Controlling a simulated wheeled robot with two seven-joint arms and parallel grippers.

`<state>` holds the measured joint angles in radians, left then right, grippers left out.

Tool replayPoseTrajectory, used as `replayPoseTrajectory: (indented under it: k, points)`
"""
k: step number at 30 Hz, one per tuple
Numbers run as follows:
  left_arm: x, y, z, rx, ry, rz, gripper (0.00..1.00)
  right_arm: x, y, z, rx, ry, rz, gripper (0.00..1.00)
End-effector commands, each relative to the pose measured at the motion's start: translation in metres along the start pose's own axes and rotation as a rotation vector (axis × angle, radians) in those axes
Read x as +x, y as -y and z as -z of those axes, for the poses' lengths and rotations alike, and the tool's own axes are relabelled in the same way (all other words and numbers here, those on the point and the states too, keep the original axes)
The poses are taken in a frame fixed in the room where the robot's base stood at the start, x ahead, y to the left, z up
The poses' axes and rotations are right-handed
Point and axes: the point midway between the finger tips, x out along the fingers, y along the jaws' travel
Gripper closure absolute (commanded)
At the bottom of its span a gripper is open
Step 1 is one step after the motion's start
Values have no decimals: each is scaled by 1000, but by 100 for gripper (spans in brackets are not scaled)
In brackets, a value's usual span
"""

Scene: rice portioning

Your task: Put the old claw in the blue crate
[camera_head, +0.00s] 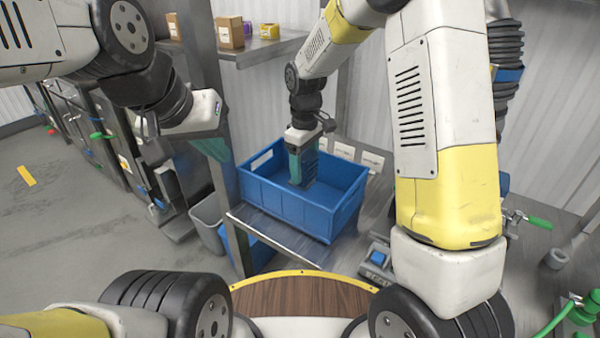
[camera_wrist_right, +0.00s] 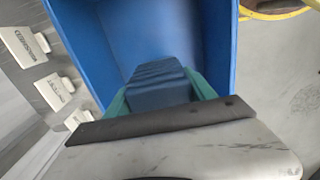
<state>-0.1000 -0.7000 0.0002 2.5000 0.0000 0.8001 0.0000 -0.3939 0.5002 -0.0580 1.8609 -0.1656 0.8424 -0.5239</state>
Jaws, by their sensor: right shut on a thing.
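The blue crate (camera_head: 322,216) stands on a metal shelf in the middle of the head view. Its inside wall also fills much of the right wrist view (camera_wrist_right: 130,35). My right gripper (camera_head: 302,168) points down into the crate. It is shut on a dark blue, ridged piece (camera_wrist_right: 160,85) with teal parts on both sides, apparently the old claw. I cannot tell whether the piece touches the crate floor. My left gripper (camera_head: 212,148) is left of the crate, by the metal post; its jaws are too unclear to judge.
A shelf above holds a cardboard box (camera_head: 229,32) and small coloured boxes. A grey bin (camera_head: 208,222) stands left of the crate's shelf. A metal post (camera_head: 210,60) rises beside the crate. A blue-grey device (camera_head: 377,259) lies right of the crate. Open floor is at left.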

Motion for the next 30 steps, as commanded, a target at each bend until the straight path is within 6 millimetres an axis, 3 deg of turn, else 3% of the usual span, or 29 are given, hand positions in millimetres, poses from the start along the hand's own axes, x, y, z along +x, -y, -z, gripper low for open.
replayPoseTrajectory:
  k: [15,26,27,30]
  points:
    - [0,0,0,0,0,0,100,55,0,0,-1,0,0,100]
    - [0,0,0,0,0,0,100,58,0,0,-1,-1,0,100]
    - [0,0,0,0,0,0,100,59,1,0,-1,0,0,33]
    - [0,0,0,0,0,0,100,59,1,0,-1,0,0,15]
